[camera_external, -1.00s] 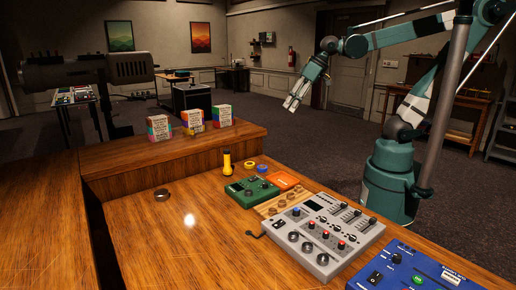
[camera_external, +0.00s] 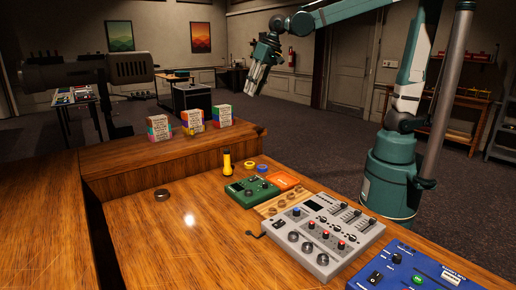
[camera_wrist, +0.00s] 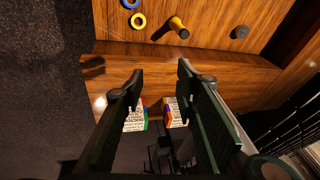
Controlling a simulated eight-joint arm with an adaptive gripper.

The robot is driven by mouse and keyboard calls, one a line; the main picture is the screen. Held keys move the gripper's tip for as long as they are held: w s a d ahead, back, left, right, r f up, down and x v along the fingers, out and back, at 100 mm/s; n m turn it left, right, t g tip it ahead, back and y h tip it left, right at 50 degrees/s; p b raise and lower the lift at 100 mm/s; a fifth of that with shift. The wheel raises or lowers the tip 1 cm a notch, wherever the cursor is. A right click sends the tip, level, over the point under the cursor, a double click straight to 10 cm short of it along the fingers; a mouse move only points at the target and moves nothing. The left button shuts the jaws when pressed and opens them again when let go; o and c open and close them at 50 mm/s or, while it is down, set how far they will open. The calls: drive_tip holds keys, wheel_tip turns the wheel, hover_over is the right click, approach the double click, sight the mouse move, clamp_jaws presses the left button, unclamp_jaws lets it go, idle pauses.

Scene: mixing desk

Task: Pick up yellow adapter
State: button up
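Two yellow things lie on the wooden desk, and I cannot tell which is the adapter. One is an upright yellow cylinder with a dark lower part (camera_external: 227,161), also in the wrist view (camera_wrist: 178,25). The other is a flat yellow ring (camera_external: 250,163), left of the cylinder in the wrist view (camera_wrist: 138,21). My gripper (camera_external: 253,84) is high above the far end of the desk, well away from both. In the wrist view my gripper (camera_wrist: 160,72) has its fingers apart with nothing between them.
A blue ring (camera_external: 262,169), green box (camera_external: 240,193), orange box (camera_external: 283,181) and grey mixer (camera_external: 322,236) crowd the desk's right side. Colourful boxes (camera_external: 193,119) stand on the raised shelf (camera_external: 175,157). A dark knob (camera_external: 162,195) lies left, with clear wood around it.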

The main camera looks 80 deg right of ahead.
drive_tip(key=w+m+g+p, duration=0.1)
drive_tip(key=w+m+p, duration=0.1)
drive_tip(key=w, duration=0.8)
drive_tip(key=m+g+p, duration=0.3)
drive_tip(key=m+p, duration=0.4)
hover_over(193, 138)
drive_tip(key=d, duration=0.1)
wheel_tip(193, 138, down, 14)
drive_tip(key=shift+w, duration=0.1)
drive_tip(key=shift+w+f+m, duration=0.3)
drive_tip(key=shift+f+m, duration=0.1)
drive_tip(key=shift+f, duration=0.1)
drive_tip(key=shift+f, duration=0.1)
drive_tip(key=shift+f, duration=1.2)
drive_tip(key=shift+f, duration=0.1)
drive_tip(key=shift+s+f, duration=0.15)
drive_tip(key=shift+f, duration=2.35)
